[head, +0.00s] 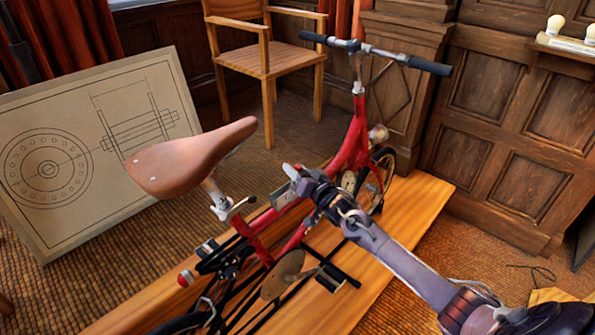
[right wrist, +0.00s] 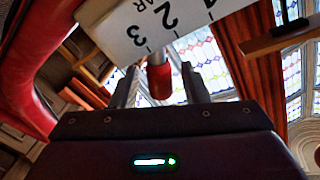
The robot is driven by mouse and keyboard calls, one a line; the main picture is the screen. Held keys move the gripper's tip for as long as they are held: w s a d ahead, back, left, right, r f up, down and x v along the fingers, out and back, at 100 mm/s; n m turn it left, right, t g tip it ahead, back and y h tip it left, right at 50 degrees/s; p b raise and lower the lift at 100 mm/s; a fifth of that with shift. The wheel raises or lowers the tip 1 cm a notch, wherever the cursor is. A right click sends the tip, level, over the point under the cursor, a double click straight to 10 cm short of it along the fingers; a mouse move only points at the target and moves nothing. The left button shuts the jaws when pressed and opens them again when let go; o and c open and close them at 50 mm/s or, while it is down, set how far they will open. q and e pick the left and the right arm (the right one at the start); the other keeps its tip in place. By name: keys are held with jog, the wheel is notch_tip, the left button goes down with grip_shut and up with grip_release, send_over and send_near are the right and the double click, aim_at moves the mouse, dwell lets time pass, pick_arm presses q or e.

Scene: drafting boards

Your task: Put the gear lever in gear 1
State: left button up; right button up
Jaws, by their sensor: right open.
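The gear lever shows in the right wrist view as a red knob (right wrist: 160,82) on a short grey stem. It stands at the edge of a white gear plate (right wrist: 150,22) marked with numbers, near the 3 and 2 marks; I cannot tell which exactly. My right gripper (head: 297,178) is open, its two fingers on either side of the knob, with gaps showing. In the head view the gripper is at the top tube of the red bicycle (head: 350,150) and hides the lever. My left gripper is not in view.
The bicycle stands on a wooden platform (head: 415,200). Its brown saddle (head: 190,158) is left of my right gripper, and its handlebar (head: 385,53) is beyond. A drawing board (head: 150,75) leans at left. A wooden chair (head: 255,62) stands behind. Panelled wood lines the right.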

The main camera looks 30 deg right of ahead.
grip_shut()
jog(key=shift+a, duration=0.1)
jog(key=shift+s+a+r+n, duration=0.15)
jog(key=shift+a+n, duration=0.25)
jog(key=shift+n, duration=0.15)
jog(key=shift+s+a+r+n, duration=0.15)
jog(key=shift+a+n, duration=0.2)
jog(key=shift+n, duration=0.2)
jog(key=a+n, duration=0.1)
jog(key=a+n+t+b, duration=0.1)
jog(key=shift+s+r+n, duration=0.1)
jog(key=shift+s+n, duration=0.25)
jog(key=shift+n, duration=0.05)
jog(key=a+n, duration=0.1)
jog(key=n, duration=0.1)
jog(key=a+n+y+b, duration=0.1)
jog(key=shift+s+a+n+t, duration=0.1)
jog(key=shift+s+n+t, duration=0.2)
jog(key=shift+s+n, duration=0.1)
jog(key=shift+s+a+f+n+y+b, duration=0.3)
jog(key=shift+a+n, duration=0.2)
jog(key=shift+n, duration=0.35)
jog(key=shift+s+a+f+n+y+b, duration=0.1)
jog(key=shift+a+f+n+y+b, duration=0.1)
jog(key=shift+a+n+b, duration=0.45)
jog(key=shift+d, duration=0.15)
grip_release()
jog(key=shift+r, duration=0.1)
